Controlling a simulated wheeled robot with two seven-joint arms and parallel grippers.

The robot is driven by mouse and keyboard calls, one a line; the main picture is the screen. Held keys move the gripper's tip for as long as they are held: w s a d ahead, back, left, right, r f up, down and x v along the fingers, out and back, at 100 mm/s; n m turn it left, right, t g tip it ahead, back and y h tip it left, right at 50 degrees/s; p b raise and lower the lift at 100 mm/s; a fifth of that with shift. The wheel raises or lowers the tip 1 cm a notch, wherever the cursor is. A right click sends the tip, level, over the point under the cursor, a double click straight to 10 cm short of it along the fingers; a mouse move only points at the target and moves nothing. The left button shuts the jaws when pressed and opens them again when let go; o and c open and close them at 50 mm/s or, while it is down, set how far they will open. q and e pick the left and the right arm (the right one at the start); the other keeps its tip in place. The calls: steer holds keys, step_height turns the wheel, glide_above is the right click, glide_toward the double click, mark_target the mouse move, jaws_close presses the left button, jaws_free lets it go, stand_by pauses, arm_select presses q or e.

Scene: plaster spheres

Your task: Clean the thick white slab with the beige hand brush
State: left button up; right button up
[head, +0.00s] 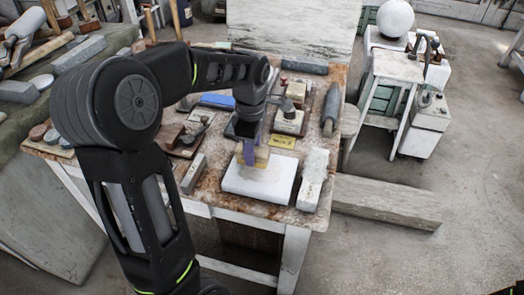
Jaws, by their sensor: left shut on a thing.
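The thick white slab (284,184) lies flat near the front edge of the worktable. My left arm reaches in from the left, and its gripper (250,143) points down just above the slab. It is shut on the beige hand brush (261,158), which shows only in part below the gripper. The brush's lower end appears at the slab's top surface, but I cannot tell whether it touches. My right gripper is not in view.
On the worktable (222,182), a rough white block (313,180) stands close to the slab's right and a grey bar (193,173) lies to its left. A dark grey tool (331,107), a blue box (217,100) and other small items crowd the back.

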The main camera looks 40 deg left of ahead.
arm_select(q)
steer(key=shift+a+f+b, duration=0.1)
steer(key=shift+f+b, duration=0.35)
steer(key=shift+f, duration=0.15)
stand_by(0.6)
steer(key=shift+w+d+r, duration=0.1)
steer(key=shift+w+d, duration=0.05)
steer(key=shift+d, duration=0.4)
steer(key=shift+d, duration=0.1)
steer(key=shift+w+d, duration=0.2)
steer(key=shift+d, duration=0.2)
steer(key=shift+a, duration=0.1)
stand_by(0.3)
